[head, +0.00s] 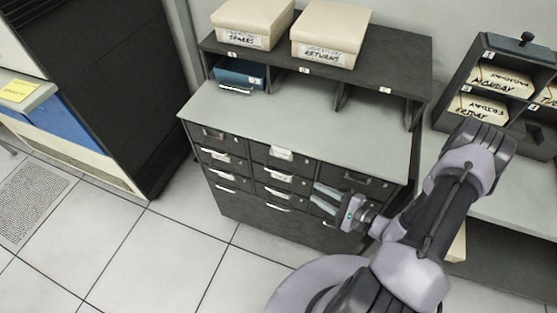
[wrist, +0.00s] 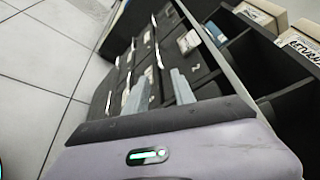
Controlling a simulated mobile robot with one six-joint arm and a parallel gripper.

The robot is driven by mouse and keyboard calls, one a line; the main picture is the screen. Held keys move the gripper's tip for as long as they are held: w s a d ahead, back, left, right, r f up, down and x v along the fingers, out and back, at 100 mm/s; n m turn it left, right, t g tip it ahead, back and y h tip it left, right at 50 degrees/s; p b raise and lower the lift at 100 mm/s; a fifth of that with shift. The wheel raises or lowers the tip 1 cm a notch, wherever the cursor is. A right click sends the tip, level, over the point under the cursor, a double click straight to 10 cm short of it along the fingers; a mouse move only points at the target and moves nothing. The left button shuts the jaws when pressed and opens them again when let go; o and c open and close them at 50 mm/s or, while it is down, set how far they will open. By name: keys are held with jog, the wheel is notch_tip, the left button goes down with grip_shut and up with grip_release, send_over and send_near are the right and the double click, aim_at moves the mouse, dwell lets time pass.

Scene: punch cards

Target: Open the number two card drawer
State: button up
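A dark card cabinet (head: 245,215) has a grid of drawers with metal handles and pale label holders. All visible drawers look shut. The top middle drawer (head: 262,150) has a white label; the top right drawer (head: 352,178) shows a darker handle. My gripper (head: 325,198) is in front of the right column, hiding part of the lower drawers there. In the wrist view my gripper (wrist: 160,90) has its two grey fingers apart, pointing towards the drawer fronts, with nothing seen between them. I cannot tell whether they touch a front.
A grey counter (head: 300,120) tops the cabinet, with a dark shelf (head: 390,50) holding two cream boxes (head: 330,35) and a blue box (head: 238,73). A card rack (head: 500,80) stands right. A dark machine (head: 110,80) stands left. The tiled floor (head: 160,255) at front left is clear.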

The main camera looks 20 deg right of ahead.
aim_at(283, 175)
jog(key=b+x, duration=0.2)
jog(key=x, duration=1.3)
jog(key=shift+a+b, duration=0.1)
jog(key=shift+b, duration=0.3)
jog(key=shift+c, duration=0.2)
jog(key=shift+s, duration=0.1)
grip_shut()
jog(key=shift+f, duration=0.1)
